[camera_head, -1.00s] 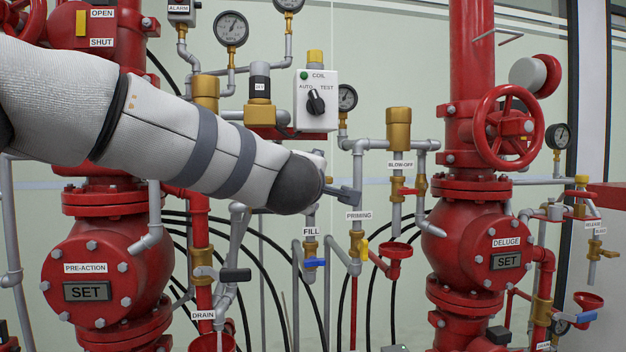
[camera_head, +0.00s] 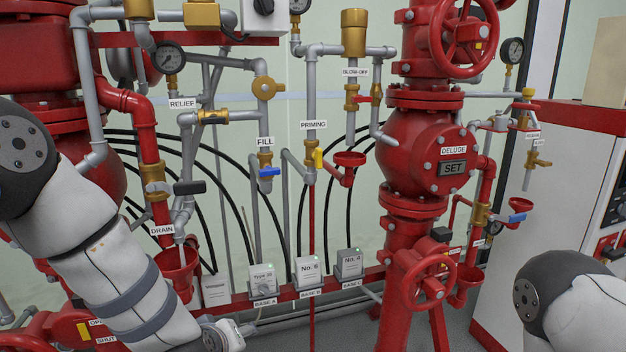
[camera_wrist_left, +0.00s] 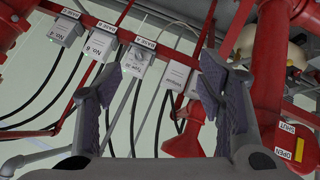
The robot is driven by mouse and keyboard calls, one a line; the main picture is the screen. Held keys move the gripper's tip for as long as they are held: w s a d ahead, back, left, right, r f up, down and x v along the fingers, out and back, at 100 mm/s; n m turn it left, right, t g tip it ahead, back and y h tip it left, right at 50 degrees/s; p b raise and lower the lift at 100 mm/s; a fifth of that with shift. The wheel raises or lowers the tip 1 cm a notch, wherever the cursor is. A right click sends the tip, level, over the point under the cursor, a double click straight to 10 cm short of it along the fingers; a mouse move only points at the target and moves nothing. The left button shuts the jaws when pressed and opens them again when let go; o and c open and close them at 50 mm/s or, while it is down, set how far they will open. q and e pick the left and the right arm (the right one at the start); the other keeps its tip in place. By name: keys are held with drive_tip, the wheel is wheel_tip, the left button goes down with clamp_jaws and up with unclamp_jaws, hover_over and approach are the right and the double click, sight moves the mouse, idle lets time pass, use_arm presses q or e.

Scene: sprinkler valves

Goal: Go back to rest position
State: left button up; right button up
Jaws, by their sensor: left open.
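My left arm (camera_head: 120,280) comes in at the lower left in the head view and reaches down to the bottom edge, where its wrist shows. My right arm (camera_head: 572,300) shows as a bent white and dark link at the lower right. Its gripper is not in view.
A red rail carries several grey boxes, with BASE A (camera_head: 264,281) near my left wrist. The red deluge valve (camera_head: 425,160) stands at centre right. The red drain funnel (camera_head: 178,268) is close beside my left forearm. A white cabinet (camera_head: 535,190) is at the right.

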use_arm(q)
drive_tip(key=s+a+f+m+g, duration=0.3)
drive_tip(key=s+f+g, duration=0.1)
drive_tip(key=s+f, duration=0.85)
drive_tip(key=s+a+f+m+g, duration=0.1)
drive_tip(key=s+a+g, duration=0.1)
drive_tip(key=s, duration=1.1)
drive_tip(key=s+a+f+m+g, duration=0.2)
drive_tip(key=s+g, duration=0.2)
drive_tip(key=s, duration=1)
drive_tip(key=shift+w, duration=0.1)
